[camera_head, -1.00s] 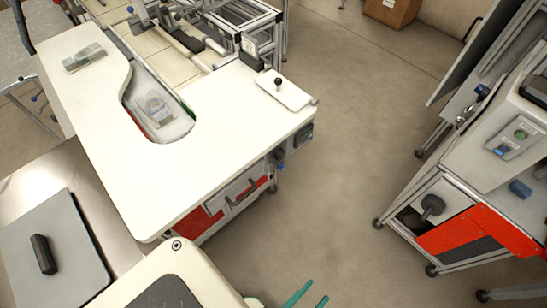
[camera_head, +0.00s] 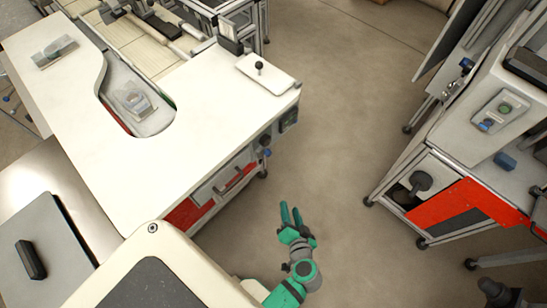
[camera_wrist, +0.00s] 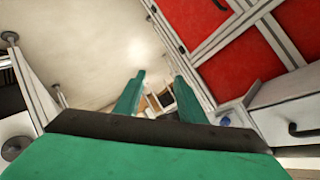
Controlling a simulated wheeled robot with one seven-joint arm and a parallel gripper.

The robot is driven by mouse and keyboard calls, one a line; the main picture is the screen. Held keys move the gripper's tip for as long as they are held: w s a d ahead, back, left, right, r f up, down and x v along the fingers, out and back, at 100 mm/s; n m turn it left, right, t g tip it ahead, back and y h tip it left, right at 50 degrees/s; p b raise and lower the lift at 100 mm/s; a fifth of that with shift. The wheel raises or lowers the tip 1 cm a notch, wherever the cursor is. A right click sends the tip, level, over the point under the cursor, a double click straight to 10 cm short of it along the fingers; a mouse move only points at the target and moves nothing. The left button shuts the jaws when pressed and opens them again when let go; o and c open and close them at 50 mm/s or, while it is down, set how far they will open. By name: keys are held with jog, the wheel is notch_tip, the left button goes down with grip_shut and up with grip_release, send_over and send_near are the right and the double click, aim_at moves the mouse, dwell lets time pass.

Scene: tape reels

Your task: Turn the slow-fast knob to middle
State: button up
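My gripper (camera_head: 291,210) is in the lower middle of the head view, over the floor to the right of the white table's red-panelled side. Its two green fingers are apart, with nothing between them; they also show in the wrist view (camera_wrist: 159,76). A black knob (camera_head: 265,140) and a blue knob (camera_head: 267,153) sit on the table's side near its right corner, apart from the gripper. A black ball-topped lever (camera_head: 259,65) stands on a white plate on the tabletop. No slow-fast label is readable, so I cannot tell which control it is.
The white table (camera_head: 150,175) has a drawer handle (camera_head: 235,180) on its side. A second machine (camera_head: 440,205) with a red panel stands at the right.

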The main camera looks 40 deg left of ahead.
jog(key=w+a+r+n+g+y, duration=0.3)
jog(key=w+r+n+y, duration=0.15)
jog(key=r, duration=0.25)
jog(key=n+g+y, duration=0.4)
jog(key=n+y, duration=0.1)
send_near(270, 155)
jog(key=shift+h, duration=0.25)
jog(key=a, duration=0.8)
jog(key=shift+w+a+r, duration=0.1)
jog(key=shift+w+r, duration=0.2)
jog(key=shift+r, duration=0.1)
grip_shut()
